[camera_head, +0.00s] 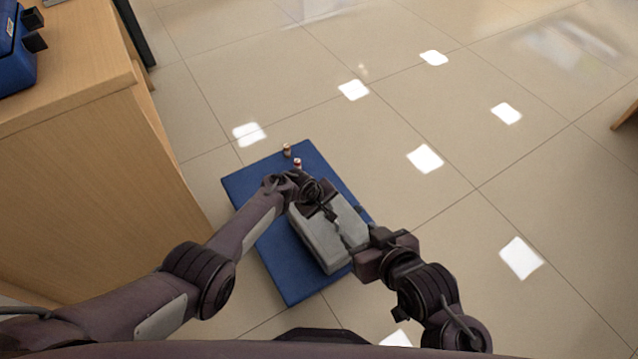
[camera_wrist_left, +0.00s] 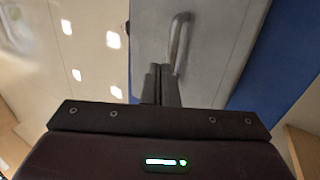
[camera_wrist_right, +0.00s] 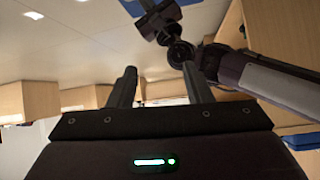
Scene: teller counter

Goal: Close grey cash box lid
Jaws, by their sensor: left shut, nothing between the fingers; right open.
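The grey cash box (camera_head: 324,243) sits on a blue mat on the floor in the head view. Its grey top with a metal handle (camera_wrist_left: 178,42) shows close up in the left wrist view. The lid looks low over the box, but my arms cover part of it and I cannot tell whether it is fully shut. My left gripper (camera_wrist_left: 161,84) is shut and empty, with its fingertips at the near end of the handle; contact is unclear. My right gripper (camera_wrist_right: 158,82) is open and empty. In the head view it is at the box's right side.
The blue mat (camera_head: 277,262) lies on the tiled floor. Two small red-and-white items (camera_head: 297,163) stand near its far edge. A wooden counter (camera_head: 90,170) rises at the left, with a blue object (camera_head: 15,55) on top. Open floor lies to the right.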

